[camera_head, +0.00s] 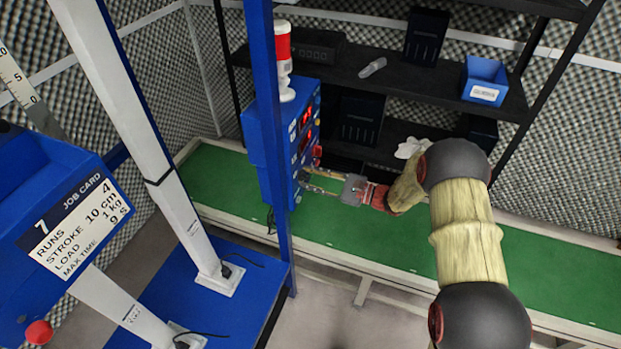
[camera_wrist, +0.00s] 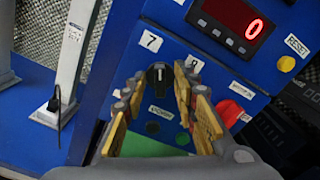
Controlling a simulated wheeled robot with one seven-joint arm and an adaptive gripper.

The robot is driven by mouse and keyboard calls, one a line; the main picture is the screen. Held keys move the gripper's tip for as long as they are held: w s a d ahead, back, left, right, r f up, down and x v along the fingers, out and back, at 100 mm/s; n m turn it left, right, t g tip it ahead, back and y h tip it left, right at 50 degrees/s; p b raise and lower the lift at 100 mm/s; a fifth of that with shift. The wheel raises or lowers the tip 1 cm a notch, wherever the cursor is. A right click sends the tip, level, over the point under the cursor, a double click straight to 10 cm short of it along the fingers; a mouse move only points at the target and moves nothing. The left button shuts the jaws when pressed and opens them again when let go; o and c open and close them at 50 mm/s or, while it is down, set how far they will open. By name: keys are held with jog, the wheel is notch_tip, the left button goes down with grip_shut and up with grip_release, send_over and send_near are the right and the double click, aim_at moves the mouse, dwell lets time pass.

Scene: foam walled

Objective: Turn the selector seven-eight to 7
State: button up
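The selector (camera_wrist: 158,75) is a black knob on the blue control box (camera_head: 265,140), seen in the wrist view. The label 7 (camera_wrist: 150,41) is at its upper left and the label 8 (camera_wrist: 195,64) at its upper right. A small light mark shows near the knob's top, but I cannot tell exactly which label it points to. My gripper (camera_wrist: 159,80) is open, with one finger on each side of the knob; contact is not clear. In the head view my gripper (camera_head: 306,181) is at the box's right face, where the knob cannot be made out.
Near the knob are a red display reading 0 (camera_wrist: 233,20), a yellow button (camera_wrist: 286,64) by the RESET label, and a red control (camera_wrist: 229,112). A blue post (camera_head: 268,110) stands before the box. A green bench (camera_head: 400,245) runs below, and dark shelves (camera_head: 400,85) stand behind.

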jog(key=v, duration=1.1)
jog(key=shift+s+d, duration=0.15)
jog(key=shift+d, duration=0.25)
